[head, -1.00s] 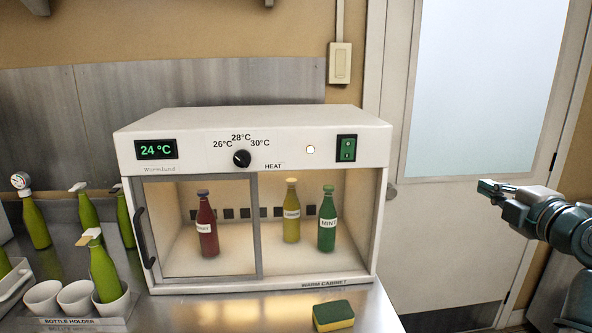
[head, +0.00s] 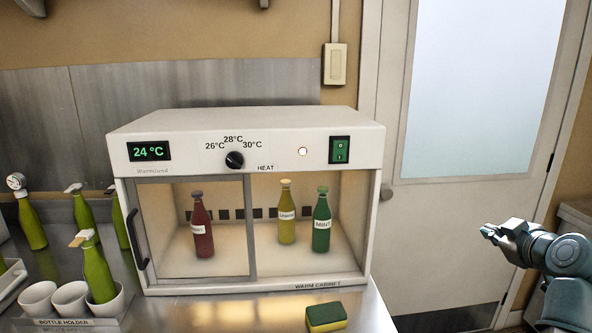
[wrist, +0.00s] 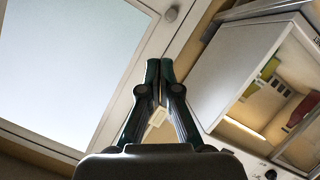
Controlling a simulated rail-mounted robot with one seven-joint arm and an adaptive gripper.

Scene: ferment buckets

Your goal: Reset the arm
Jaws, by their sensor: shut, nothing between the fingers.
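My gripper (head: 487,231) is at the right of the head view, in front of the door and well apart from the cabinet. In the wrist view my gripper (wrist: 160,66) shows its two fingers meeting at the tips, with nothing between them. The warm cabinet (head: 345,118) stands on the counter and reads 24 °C. It holds a red bottle (head: 202,235), a yellow bottle (head: 286,210) and a green mint bottle (head: 321,225), all upright. The sliding glass door (head: 160,265) covers the left half, in front of the red bottle.
A yellow and green sponge (head: 326,317) lies on the counter (head: 230,315) near its front right edge. Several green bottles and a bottle holder (head: 70,322) with white cups (head: 38,299) stand at the left. The space before the door (head: 430,235) is clear.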

